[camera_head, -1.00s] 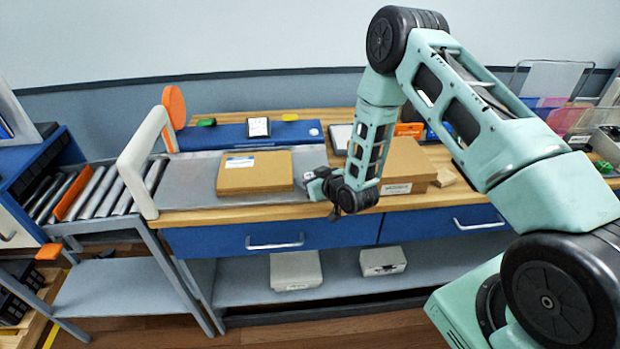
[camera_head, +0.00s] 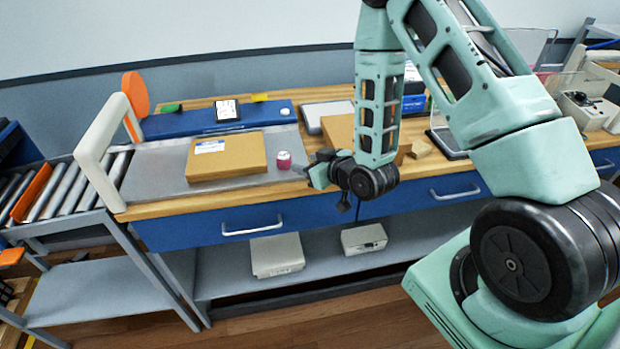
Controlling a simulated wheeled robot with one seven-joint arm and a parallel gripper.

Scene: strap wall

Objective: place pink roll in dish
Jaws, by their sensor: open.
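The pink roll (camera_head: 284,160) is a small pink cylinder with a pale top. It stands upright on the grey metal plate (camera_head: 150,178), just right of a flat cardboard box. My gripper (camera_head: 318,183) is close to the right of the roll, over the bench's front edge. Its jaws are open and empty, and a gap shows between it and the roll. I cannot make out a dish in this view; my arm hides part of the bench.
The flat cardboard box (camera_head: 227,158) lies left of the roll. Another box (camera_head: 340,131) stands behind my gripper, partly hidden by my arm. A white arch (camera_head: 100,150) rises at the left beside rollers. Drawer handles (camera_head: 265,228) project below the bench top.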

